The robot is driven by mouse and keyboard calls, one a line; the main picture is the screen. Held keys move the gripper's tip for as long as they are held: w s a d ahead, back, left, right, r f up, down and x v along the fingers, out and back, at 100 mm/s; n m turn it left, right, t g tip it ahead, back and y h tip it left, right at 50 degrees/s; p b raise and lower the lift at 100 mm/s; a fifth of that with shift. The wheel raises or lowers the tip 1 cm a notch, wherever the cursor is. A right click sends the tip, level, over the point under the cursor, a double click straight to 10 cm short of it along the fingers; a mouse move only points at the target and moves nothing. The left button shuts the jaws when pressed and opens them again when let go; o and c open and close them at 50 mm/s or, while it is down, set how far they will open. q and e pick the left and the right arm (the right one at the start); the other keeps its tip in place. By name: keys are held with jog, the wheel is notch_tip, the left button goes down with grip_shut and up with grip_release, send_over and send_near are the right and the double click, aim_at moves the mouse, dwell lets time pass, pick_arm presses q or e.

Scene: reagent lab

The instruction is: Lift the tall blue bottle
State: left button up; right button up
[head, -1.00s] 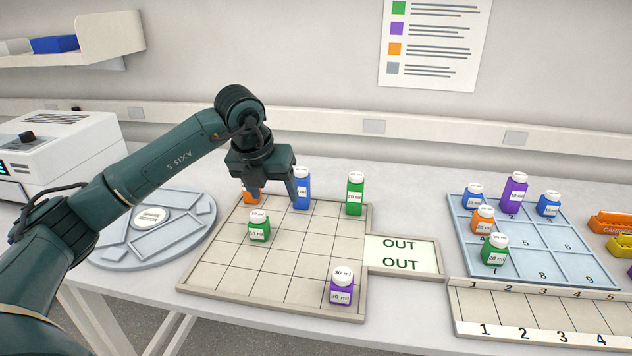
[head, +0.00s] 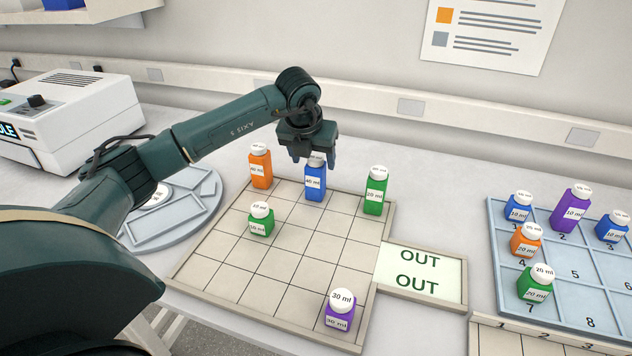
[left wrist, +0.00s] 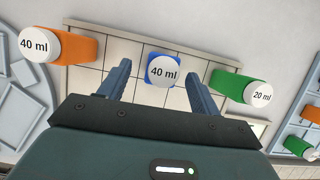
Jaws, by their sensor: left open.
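The tall blue bottle (head: 315,184) stands upright at the back of the gridded board (head: 247,280); its white cap reads 40 ml in the left wrist view (left wrist: 163,71). My left gripper (head: 312,157) is directly above it in the head view, hiding part of the cap. In the left wrist view my two fingers (left wrist: 159,84) are apart, one on each side of the blue bottle, with gaps between them and it. My right gripper is in neither view.
A tall orange bottle (head: 260,168) stands left of the blue one and a green bottle (head: 376,193) right of it. A short green bottle (head: 261,221) is nearer, and a purple one (head: 340,313) is at the front. A blue numbered tray (head: 575,262) lies at right.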

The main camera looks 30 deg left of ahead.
pick_arm(q)
jog(key=x, duration=0.2)
jog(key=p+x, duration=0.1)
jog(key=x, duration=0.2)
jog(key=shift+d+f+p, duration=0.2)
jog(key=shift+f+p, duration=0.1)
jog(key=shift+f, duration=0.1)
jog(key=c, duration=1.1)
